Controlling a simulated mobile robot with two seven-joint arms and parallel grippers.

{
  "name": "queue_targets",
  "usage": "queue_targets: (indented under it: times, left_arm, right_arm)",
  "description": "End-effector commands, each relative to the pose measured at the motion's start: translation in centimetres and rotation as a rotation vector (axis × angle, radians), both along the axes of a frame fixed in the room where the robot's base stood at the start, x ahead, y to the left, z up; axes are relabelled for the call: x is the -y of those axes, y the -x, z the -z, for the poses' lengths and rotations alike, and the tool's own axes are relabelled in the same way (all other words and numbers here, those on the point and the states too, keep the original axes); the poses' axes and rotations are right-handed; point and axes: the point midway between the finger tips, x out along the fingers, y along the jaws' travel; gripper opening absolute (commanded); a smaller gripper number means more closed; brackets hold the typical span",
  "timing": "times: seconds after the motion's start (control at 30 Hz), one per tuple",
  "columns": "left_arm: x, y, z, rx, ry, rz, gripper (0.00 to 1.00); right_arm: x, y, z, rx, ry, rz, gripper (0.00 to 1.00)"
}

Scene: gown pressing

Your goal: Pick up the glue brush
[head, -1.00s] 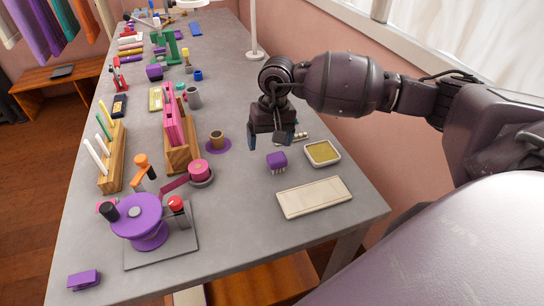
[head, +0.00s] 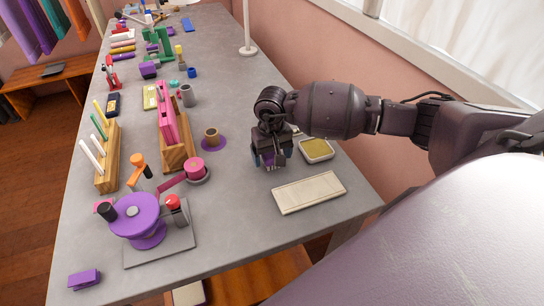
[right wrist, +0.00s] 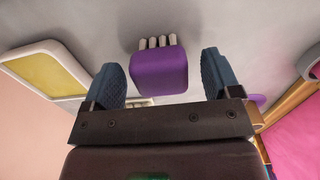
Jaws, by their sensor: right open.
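The glue brush appears to be the short purple block (right wrist: 158,72) with a row of pale bristles at one end. In the right wrist view it lies between the two blue fingers of my right gripper (right wrist: 160,66), with a gap on each side. In the head view my right gripper (head: 272,158) is low over the table, open, and covers most of the brush (head: 270,161). Only a little purple and the bristle tips show there. My left gripper is not in view.
A shallow tray with a yellow pad (head: 317,149) stands just right of my right gripper, and a cream flat board (head: 309,193) lies in front. A brown cup (head: 211,137) on a purple disc and a pink spool (head: 195,167) are to the left. Bare grey table surrounds the gripper's left side.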

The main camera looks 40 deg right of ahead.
Motion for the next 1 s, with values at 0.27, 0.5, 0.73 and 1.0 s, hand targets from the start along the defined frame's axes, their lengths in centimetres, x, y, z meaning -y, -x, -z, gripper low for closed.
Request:
queue_targets:
  times: [0.27,0.5,0.73,1.0]
  left_arm:
    - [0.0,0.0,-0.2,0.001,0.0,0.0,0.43]
    - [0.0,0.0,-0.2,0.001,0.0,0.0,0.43]
    - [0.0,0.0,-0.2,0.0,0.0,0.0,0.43]
    - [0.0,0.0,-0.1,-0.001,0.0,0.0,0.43]
  right_arm:
    - [0.0,-0.1,1.7,0.002,-0.001,0.0,0.83]
    - [0.0,-0.1,1.6,0.002,-0.001,0.0,0.69]
    - [0.0,-0.1,1.6,0.002,-0.001,0.0,0.34]
    - [0.0,-0.1,1.5,0.002,-0.001,0.0,0.28]
